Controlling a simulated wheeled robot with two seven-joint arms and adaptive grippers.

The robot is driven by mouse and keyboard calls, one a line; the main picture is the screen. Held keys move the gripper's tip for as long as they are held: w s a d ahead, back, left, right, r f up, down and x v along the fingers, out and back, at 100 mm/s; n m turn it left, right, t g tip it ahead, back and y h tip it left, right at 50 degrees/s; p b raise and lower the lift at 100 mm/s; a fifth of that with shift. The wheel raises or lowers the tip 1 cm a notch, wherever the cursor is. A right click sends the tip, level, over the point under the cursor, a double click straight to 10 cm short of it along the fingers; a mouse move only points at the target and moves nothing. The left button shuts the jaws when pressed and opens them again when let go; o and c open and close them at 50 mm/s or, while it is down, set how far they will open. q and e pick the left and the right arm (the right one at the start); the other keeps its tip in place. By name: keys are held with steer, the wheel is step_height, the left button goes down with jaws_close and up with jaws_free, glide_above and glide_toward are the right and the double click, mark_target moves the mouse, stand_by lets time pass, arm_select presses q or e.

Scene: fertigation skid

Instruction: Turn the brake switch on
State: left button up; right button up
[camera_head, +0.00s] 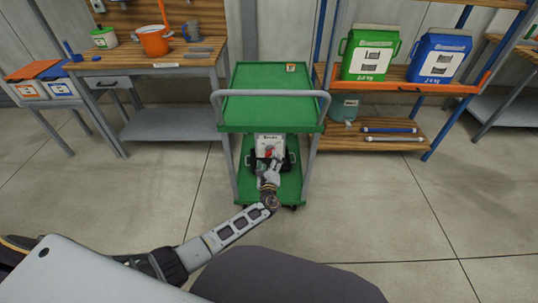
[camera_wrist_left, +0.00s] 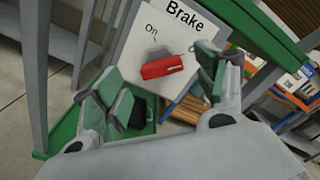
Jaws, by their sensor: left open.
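The brake switch has a red lever (camera_wrist_left: 162,67) on a grey pivot, mounted on a white panel (camera_wrist_left: 182,40) printed "Brake", with "On" marked to the upper left of the lever. In the head view the white panel (camera_head: 269,144) stands on the lower part of the green cart (camera_head: 270,110). My left gripper (camera_head: 269,170) is in front of the panel. In the left wrist view its fingers (camera_wrist_left: 155,80) are spread apart, with the red lever between and beyond them. I cannot tell any contact with the lever. My right gripper is not in view.
The cart's grey handle bar (camera_head: 270,94) and posts frame the panel. A workbench (camera_head: 160,66) with an orange pot (camera_head: 154,42) stands left. A shelf (camera_head: 400,82) with green (camera_head: 370,54) and blue (camera_head: 440,58) containers stands right. Floor in front is clear.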

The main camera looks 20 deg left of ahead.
mark_target(269, 154)
arm_select(q)
steer(key=shift+b+x, duration=0.3)
steer(key=shift+x, duration=1.7)
steer(key=shift+w+a, duration=0.15)
steer(key=shift+w, duration=0.25)
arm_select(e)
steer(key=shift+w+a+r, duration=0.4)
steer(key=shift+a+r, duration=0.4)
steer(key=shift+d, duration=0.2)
